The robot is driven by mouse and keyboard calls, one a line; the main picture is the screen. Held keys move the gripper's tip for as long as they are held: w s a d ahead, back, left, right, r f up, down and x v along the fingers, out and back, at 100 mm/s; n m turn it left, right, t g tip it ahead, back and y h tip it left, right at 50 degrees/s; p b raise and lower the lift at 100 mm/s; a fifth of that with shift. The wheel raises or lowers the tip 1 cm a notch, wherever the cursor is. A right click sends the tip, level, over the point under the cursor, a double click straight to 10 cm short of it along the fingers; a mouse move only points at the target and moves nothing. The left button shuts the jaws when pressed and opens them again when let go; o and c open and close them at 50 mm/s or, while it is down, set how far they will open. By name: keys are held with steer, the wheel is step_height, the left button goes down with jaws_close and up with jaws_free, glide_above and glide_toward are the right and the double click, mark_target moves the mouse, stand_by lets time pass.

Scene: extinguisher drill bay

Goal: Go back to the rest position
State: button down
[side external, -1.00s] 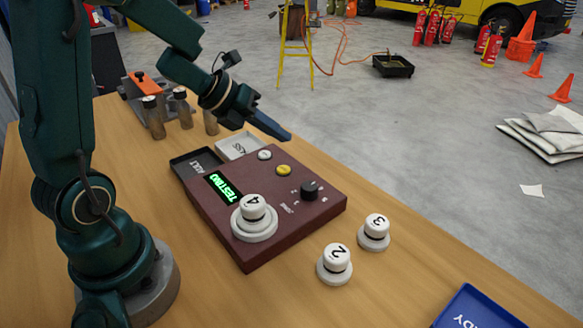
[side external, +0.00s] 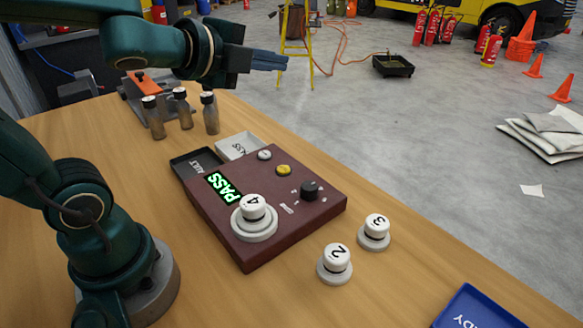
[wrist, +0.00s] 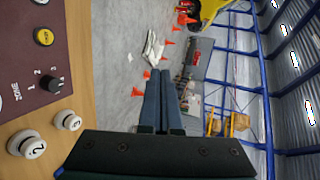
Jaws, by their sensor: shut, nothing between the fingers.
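My gripper (side external: 270,60) is shut and empty, raised high above the far side of the table and pointing right. In the wrist view its two fingers (wrist: 162,100) lie side by side with nothing between them. The maroon tester box (side external: 265,195) sits on the table below, its display (side external: 223,187) reading PASS in green. A white knob-topped piece marked 4 (side external: 253,208) stands upright on the box's round seat. A yellow button (side external: 284,170), a white button (side external: 265,155) and a black dial (side external: 309,190) are on the box.
Pieces 2 (side external: 336,260) and 3 (side external: 375,230) stand on the table right of the box. PASS (side external: 238,146) and FAULT (side external: 194,163) trays lie behind it. Several metal cylinders (side external: 183,108) stand farther back. A blue tray (side external: 478,308) is at the front right.

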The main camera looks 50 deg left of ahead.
steer(key=s+d+f+n+g+h, duration=0.1)
steer(key=s+d+f+n+g, duration=0.2)
steer(key=s+n, duration=0.4)
steer(key=s+d+f+n+g+h, duration=0.1)
steer(key=s+d+f+n+g, duration=0.2)
steer(key=n, duration=0.6)
steer(key=s+f+g, duration=0.2)
steer(key=s+f, duration=0.1)
steer(key=s, duration=0.1)
steer(key=shift+s+d+f, duration=0.3)
steer(key=shift+s+f, duration=0.1)
